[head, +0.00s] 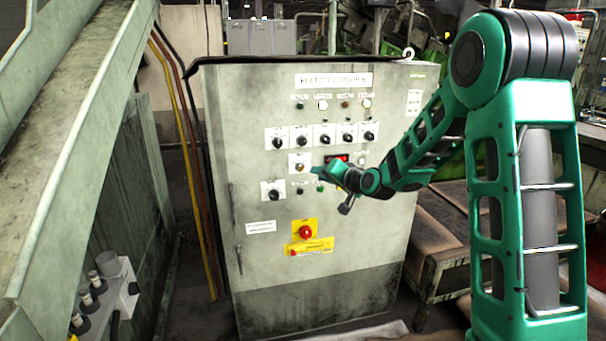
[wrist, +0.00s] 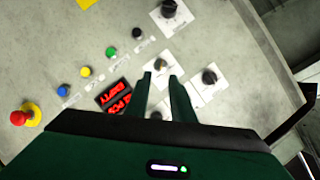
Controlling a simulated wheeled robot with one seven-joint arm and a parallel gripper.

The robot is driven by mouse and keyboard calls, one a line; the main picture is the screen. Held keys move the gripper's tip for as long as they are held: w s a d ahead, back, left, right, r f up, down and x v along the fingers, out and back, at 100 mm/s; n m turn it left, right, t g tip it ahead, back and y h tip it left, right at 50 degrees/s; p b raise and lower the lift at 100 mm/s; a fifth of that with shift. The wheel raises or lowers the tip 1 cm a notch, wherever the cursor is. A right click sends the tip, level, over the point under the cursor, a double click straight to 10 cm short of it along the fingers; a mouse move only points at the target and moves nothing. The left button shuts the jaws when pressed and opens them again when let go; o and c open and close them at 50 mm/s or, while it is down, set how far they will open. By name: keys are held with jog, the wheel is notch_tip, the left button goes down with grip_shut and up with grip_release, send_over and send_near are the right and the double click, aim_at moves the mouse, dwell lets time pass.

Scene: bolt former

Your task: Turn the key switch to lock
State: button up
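The key switch (head: 300,162) is a small brass-coloured switch on a white square plate, left of the red display on the grey cabinet front. In the wrist view it (wrist: 160,64) shows just beyond my fingertips, in line with the gap between them. Which way the key points is too small to tell. My gripper (head: 316,172) is in front of the panel, a little right of and below the switch in the head view. In the wrist view my gripper (wrist: 160,75) has its two fingers apart, with nothing clearly held. Contact with the switch cannot be told.
A row of several black knobs (head: 323,137) lies above the switch, close by. The red lit display (wrist: 115,95) and coloured buttons (wrist: 111,52) are beside it. A red emergency stop (head: 305,232) on yellow stands out lower. A slanted metal chute (head: 80,110) is at left.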

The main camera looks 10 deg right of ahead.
aim_at(301, 169)
jog(key=x, duration=1.1)
jog(key=shift+r, duration=0.15)
grip_shut()
